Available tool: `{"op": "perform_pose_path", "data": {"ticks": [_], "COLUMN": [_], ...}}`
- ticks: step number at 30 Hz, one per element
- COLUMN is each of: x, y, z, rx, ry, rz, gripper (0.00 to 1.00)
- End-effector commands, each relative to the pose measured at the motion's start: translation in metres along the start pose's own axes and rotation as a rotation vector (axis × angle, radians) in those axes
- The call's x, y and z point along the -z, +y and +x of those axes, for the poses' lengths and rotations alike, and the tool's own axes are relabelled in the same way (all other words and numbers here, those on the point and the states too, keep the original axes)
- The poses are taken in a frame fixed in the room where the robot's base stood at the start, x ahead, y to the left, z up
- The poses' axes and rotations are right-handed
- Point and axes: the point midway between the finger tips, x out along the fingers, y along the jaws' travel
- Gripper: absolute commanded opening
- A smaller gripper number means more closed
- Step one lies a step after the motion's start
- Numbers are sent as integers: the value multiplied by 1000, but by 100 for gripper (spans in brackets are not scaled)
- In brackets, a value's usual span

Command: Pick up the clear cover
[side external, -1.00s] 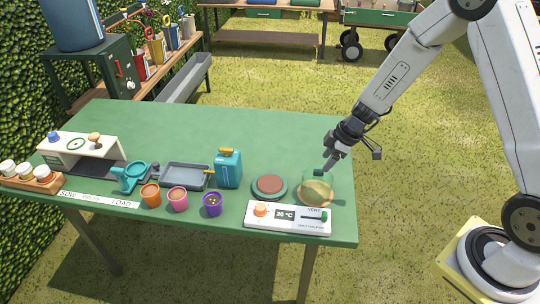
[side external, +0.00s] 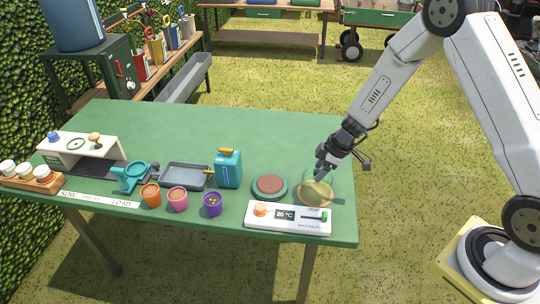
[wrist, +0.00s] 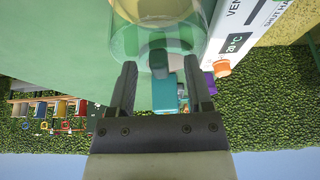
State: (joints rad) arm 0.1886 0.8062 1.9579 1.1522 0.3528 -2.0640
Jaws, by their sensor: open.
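The clear cover (side external: 315,191) is a greenish see-through dome at the right end of the green table, with a yellowish tint low inside it. In the wrist view the cover (wrist: 130,42) fills the top middle, and its dark knob (wrist: 158,62) lies between my fingertips. My gripper (side external: 322,169) is at the top of the cover, pointing down at it. In the wrist view my gripper (wrist: 160,80) is open, with one finger on each side of the knob. I cannot tell whether either finger touches it.
A round green base with a brown top (side external: 269,186) stands just left of the cover. A white panel with a display (side external: 287,217) lies in front. A blue watering can (side external: 228,168) and several pots stand further left. The table's back half (side external: 200,125) is clear.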

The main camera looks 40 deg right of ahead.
Motion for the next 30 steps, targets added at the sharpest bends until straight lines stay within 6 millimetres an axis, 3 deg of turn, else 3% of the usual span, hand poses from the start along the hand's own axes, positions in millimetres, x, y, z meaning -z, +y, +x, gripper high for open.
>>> {"op": "perform_pose_path", "data": {"ticks": [3, 4, 9, 10, 30], "x": [0, 0, 0, 0, 0], "y": [0, 0, 0, 0, 0], "z": [0, 0, 0, 0, 0], "rx": [0, 0, 0, 0, 0], "ry": [0, 0, 0, 0, 0], "rz": [0, 0, 0, 0, 0], "gripper": [65, 58, 4, 0, 0]}}
